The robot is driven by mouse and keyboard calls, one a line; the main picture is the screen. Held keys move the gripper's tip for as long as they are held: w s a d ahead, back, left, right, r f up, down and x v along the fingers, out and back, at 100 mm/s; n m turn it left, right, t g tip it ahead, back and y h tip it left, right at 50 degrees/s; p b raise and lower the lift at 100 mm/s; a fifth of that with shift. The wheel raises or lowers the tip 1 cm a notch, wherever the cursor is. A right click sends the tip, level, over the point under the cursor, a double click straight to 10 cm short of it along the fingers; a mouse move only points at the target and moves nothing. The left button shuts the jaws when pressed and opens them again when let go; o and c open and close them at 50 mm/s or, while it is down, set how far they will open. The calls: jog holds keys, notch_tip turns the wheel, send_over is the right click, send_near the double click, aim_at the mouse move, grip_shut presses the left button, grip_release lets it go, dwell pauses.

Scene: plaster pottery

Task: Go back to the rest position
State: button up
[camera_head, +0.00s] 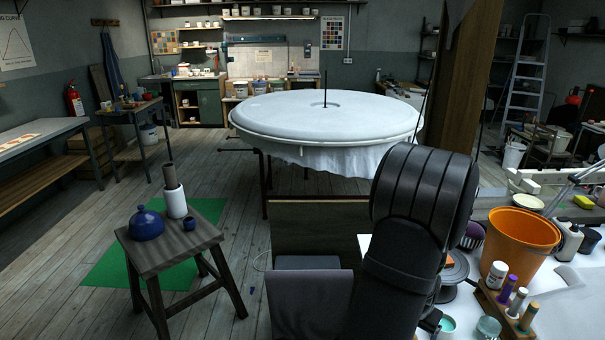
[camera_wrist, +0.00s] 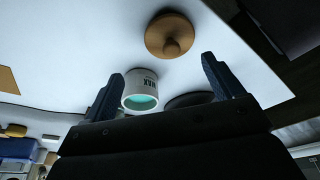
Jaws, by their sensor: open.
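My gripper (camera_wrist: 162,66) shows in the wrist view as two dark blue fingers set wide apart, with nothing held between them. A white cup (camera_wrist: 140,82) with dark lettering and a teal inside lies in view between the fingers, nearer the left one. A round wooden lid with a knob (camera_wrist: 168,37) lies beyond the fingertips on the white tabletop (camera_wrist: 90,45). A dark round thing, partly hidden, shows beside the cup. In the head view my dark arm rises in front of the worktable, and my gripper is out of sight.
In the head view, an orange bucket (camera_head: 518,240), several small bottles in a wooden rack (camera_head: 490,298) and teal-filled pots (camera_head: 446,324) crowd the right-hand table. A stool (camera_head: 165,255) at left holds a blue lidded pot (camera_head: 146,224). A large round white table (camera_head: 290,115) stands behind.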

jog(key=s+d+r, duration=0.5)
jog(key=s+r, duration=0.1)
jog(key=s, duration=0.3)
jog(key=d+r+m+g+h, duration=0.1)
jog(key=d+r+m, duration=0.4)
jog(key=d, duration=0.4)
jog(key=w+a+f, duration=0.3)
jog(key=w+f, duration=0.3)
jog(key=w, duration=0.4)
jog(key=shift+w+a+f, duration=0.25)
jog(key=shift+w, duration=0.1)
